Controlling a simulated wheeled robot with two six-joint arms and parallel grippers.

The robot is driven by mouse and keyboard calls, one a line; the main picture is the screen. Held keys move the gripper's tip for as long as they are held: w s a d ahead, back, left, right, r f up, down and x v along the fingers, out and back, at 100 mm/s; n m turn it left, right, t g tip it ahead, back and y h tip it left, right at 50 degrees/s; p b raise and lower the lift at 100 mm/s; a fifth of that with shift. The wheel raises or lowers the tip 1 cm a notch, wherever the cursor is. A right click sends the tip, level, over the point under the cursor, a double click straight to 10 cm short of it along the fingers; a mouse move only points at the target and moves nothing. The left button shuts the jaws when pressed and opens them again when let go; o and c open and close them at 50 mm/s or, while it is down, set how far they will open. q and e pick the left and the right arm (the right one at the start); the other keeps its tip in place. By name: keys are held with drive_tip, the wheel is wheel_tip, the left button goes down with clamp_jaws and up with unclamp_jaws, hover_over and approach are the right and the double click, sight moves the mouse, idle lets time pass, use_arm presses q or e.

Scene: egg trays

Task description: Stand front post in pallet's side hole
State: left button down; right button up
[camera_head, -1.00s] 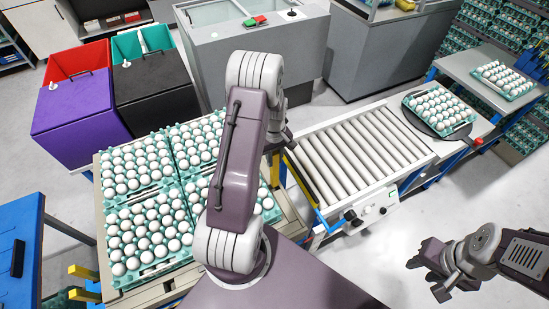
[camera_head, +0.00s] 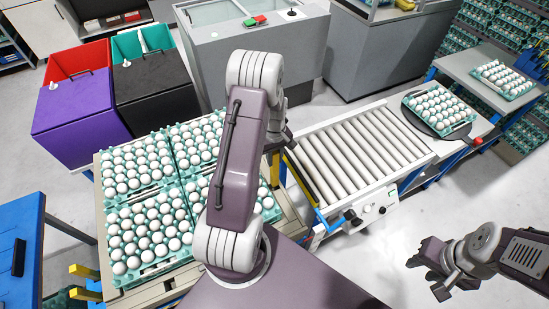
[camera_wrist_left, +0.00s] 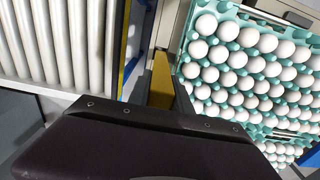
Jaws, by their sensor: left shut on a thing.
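A yellow post (camera_wrist_left: 161,82) stands out between the jaws of my left gripper (camera_wrist_left: 160,95) in the left wrist view, and the gripper is shut on it. In the head view the left gripper (camera_head: 281,140) is partly hidden behind my own arm, beside the far right corner of the pallet (camera_head: 150,297). The beige pallet carries trays of white eggs. Two yellow posts (camera_head: 82,271) (camera_head: 86,295) stick out at its near left corner. The side hole cannot be made out. My right gripper (camera_head: 427,272) is open and empty over the floor.
A roller conveyor (camera_head: 362,150) lies right of the pallet, close to the left gripper, with a control box (camera_head: 370,211) at its near side. A blue table (camera_head: 20,250) stands at the left. Purple (camera_head: 75,115) and black (camera_head: 150,90) bins stand behind the pallet.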

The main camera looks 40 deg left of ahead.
sight(275, 169)
use_arm(q)
drive_tip(key=shift+f, duration=0.1)
drive_tip(key=shift+f+b, duration=2.4)
drive_tip(key=shift+f, duration=0.9)
drive_tip(key=c, duration=1.1)
unclamp_jaws()
wheel_tip(275, 169, up, 9)
drive_tip(key=shift+r+b, duration=0.1)
drive_tip(key=shift+b, duration=0.35)
